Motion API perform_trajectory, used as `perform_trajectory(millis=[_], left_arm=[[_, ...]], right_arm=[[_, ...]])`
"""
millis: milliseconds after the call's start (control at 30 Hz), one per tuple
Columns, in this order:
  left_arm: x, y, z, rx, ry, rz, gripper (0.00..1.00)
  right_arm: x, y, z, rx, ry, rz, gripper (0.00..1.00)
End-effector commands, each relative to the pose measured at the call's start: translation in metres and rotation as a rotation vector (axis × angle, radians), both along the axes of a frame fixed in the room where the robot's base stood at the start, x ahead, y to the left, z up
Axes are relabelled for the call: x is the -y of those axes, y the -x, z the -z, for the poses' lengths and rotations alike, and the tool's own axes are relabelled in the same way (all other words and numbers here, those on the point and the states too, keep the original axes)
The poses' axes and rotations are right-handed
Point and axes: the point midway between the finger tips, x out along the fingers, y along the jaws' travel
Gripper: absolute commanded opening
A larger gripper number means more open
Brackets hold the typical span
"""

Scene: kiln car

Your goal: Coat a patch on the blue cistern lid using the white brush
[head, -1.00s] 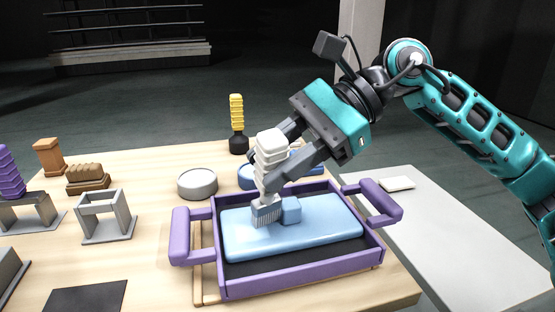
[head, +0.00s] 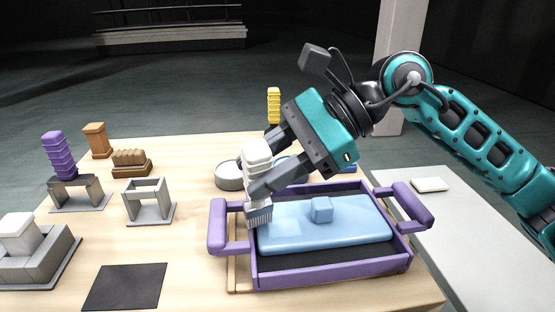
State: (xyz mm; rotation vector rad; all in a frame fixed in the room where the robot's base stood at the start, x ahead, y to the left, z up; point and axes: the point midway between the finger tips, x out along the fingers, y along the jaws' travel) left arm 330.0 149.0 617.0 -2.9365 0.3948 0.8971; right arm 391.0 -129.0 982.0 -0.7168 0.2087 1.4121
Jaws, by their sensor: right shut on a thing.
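The blue cistern lid (head: 345,231) lies flat in a purple tray (head: 330,278) with two handles, and has a small block-shaped knob (head: 321,209) on top. My right gripper (head: 257,182) is shut on the white brush (head: 257,156), holding it upright with its grey bristles (head: 258,214) down. The bristles are at the left end of the lid, by the tray's left wall and handle. I cannot tell whether they touch the lid. No coated patch can be made out on the lid. My left gripper is not in view.
A grey round dish (head: 229,176) and a yellow-handled brush (head: 273,105) stand behind the tray. At left are a purple-handled brush (head: 58,155) on a stand, an empty grey stand (head: 149,202), brown blocks (head: 131,163) and a dark mat (head: 124,287).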

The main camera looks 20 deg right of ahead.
Motion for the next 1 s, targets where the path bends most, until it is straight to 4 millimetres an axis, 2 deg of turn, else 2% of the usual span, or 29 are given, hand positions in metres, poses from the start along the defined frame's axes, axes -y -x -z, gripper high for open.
perform_trajectory(millis=[300, 600, 1000], left_arm=[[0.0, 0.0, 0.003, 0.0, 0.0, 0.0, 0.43], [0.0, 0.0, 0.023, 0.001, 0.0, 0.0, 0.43], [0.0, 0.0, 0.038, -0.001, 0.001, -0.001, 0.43]], right_arm=[[0.004, -0.011, 0.001, 0.001, -0.001, 0.002, 0.0], [0.027, -0.005, 0.005, 0.0, 0.001, 0.004, 0.0], [0.047, 0.0, 0.006, -0.001, 0.003, 0.004, 0.0]])
